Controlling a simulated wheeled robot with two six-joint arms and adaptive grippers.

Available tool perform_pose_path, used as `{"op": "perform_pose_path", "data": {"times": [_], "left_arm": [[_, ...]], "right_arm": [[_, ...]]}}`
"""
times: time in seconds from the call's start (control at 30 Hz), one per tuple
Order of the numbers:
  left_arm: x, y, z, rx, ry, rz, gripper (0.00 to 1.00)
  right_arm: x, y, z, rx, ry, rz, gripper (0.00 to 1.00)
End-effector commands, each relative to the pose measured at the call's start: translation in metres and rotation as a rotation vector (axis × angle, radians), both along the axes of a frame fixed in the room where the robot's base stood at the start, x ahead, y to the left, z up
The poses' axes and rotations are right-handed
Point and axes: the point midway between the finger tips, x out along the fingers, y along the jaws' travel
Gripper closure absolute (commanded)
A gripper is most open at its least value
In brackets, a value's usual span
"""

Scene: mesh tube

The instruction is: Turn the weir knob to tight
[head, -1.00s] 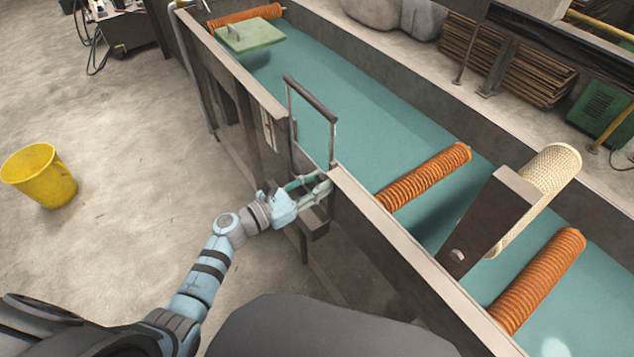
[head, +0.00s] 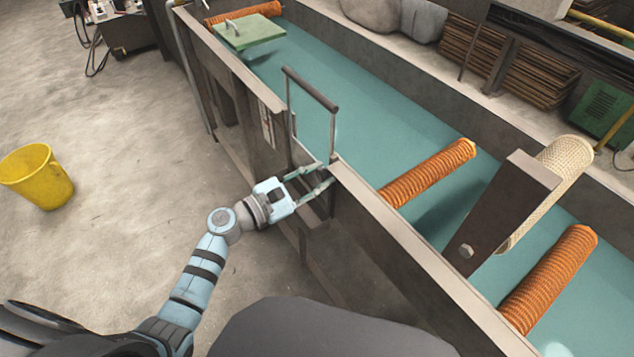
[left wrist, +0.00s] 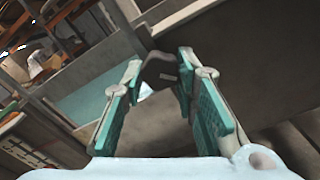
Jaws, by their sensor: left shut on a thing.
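My left gripper (head: 325,174) is at the near wall of the tank, beside the foot of an upright frame with a dark top bar (head: 310,88). In the left wrist view its two green-padded fingers (left wrist: 160,78) stand on either side of a dark, curved piece, the weir knob (left wrist: 160,66), and are shut on it. The knob is mostly hidden by the fingers in the head view, and I cannot read its setting. My right gripper is not in view.
The long tank holds teal water (head: 385,120) and ribbed orange rollers (head: 428,173). A pale mesh tube (head: 548,185) sits beside a dark bracket (head: 500,215). A yellow bucket (head: 38,178) stands on open concrete floor at the left.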

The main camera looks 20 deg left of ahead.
Motion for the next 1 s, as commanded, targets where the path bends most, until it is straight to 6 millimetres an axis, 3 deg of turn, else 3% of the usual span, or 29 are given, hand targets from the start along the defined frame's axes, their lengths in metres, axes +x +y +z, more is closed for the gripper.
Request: {"op": "perform_pose_path", "data": {"times": [0.5, 1.0], "left_arm": [[0.001, 0.001, -0.003, 0.374, -0.309, -0.002, 1.0], [0.001, 0.001, 0.0, 0.6, -0.494, -0.001, 1.0]], "right_arm": [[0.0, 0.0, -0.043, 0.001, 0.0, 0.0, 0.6], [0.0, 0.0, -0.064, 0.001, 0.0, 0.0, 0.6]]}}
